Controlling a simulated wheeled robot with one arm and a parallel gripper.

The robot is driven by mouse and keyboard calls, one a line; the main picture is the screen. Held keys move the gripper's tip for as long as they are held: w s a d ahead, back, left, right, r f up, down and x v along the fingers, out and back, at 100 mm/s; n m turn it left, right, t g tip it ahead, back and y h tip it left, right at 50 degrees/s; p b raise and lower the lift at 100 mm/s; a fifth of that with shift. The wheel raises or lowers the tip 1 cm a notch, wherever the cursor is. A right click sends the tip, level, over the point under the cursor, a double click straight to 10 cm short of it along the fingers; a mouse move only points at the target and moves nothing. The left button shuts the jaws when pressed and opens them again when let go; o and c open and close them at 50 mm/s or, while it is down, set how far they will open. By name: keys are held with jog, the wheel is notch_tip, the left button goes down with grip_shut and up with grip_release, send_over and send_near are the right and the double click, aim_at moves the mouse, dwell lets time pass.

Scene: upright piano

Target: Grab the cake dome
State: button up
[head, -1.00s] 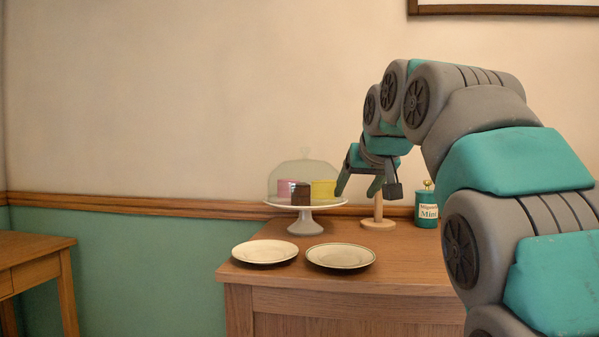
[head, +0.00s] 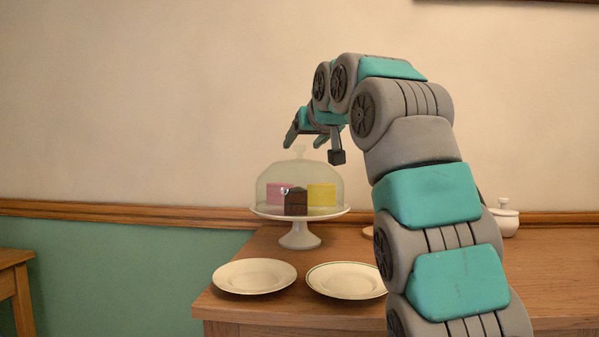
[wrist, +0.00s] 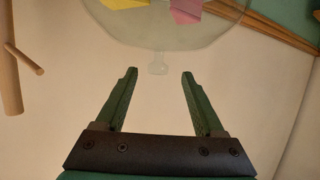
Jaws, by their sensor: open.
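The clear glass cake dome (head: 299,170) stands on a white footed cake stand (head: 300,216) and covers pink, yellow and dark brown cake slices. Its knob (head: 300,151) is at the top. My gripper (head: 303,146) is open and empty over the dome, with its fingertips close to the knob in the head view. In the wrist view the dome (wrist: 155,38) is at the top, and its knob (wrist: 157,63) lies centred just beyond the tips of my open gripper (wrist: 157,74). No finger visibly touches the knob.
Two white plates, left (head: 254,276) and right (head: 346,280), lie in front of the stand on the wooden cabinet top (head: 300,262). A lidded white pot (head: 505,218) is at the right. A wooden rod (wrist: 9,70) shows at the wrist view's left.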

aim_at(300, 147)
jog(key=shift+p+x, duration=0.65)
jog(key=shift+x, duration=1.6)
jog(key=shift+w+d+r, duration=0.1)
jog(key=shift+d, duration=0.05)
jog(key=shift+c, duration=0.3)
grip_shut()
